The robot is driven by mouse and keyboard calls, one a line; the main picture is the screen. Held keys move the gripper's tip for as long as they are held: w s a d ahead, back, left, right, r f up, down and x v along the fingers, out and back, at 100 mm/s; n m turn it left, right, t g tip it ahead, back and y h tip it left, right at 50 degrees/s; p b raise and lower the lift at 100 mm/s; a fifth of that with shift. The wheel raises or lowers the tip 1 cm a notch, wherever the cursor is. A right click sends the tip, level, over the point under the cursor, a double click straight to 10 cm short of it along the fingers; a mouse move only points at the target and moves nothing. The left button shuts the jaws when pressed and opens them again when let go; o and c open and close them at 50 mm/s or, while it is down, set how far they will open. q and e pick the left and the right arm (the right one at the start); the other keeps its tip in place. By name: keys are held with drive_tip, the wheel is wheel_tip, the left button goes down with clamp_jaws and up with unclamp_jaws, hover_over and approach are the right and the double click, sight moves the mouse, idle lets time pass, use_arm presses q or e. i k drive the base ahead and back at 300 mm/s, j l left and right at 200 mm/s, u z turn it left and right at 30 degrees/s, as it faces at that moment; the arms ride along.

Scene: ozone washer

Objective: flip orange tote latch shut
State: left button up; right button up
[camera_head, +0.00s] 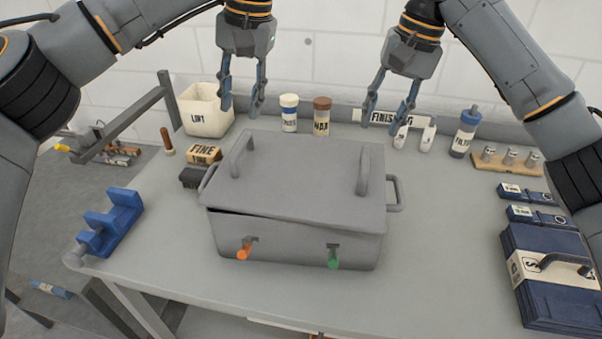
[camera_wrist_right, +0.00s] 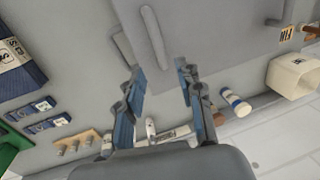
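A grey tote (camera_head: 295,200) with a lid stands on the workbench. Its lid (camera_head: 295,165) has two upright handles, and a dark gap shows under the lid's front left edge. An orange latch (camera_head: 244,249) sits at the front left, pointing outward and down. A green latch (camera_head: 333,257) sits at the front right. My left gripper (camera_head: 241,112) is open and empty above the back of the tote. My right gripper (camera_head: 385,122) is open and empty above its back right; in the right wrist view its fingers (camera_wrist_right: 163,108) are apart over the lid (camera_wrist_right: 190,40).
A blue rack (camera_head: 110,222) stands at the left bench edge. A dark blue case (camera_head: 550,280) and small blue boxes (camera_head: 530,192) lie right. A LINT bin (camera_head: 205,110), jars (camera_head: 321,115) and a bottle (camera_head: 465,130) line the back. Bench in front of the tote is clear.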

sight(246, 250)
drive_tip(key=k, duration=1.5)
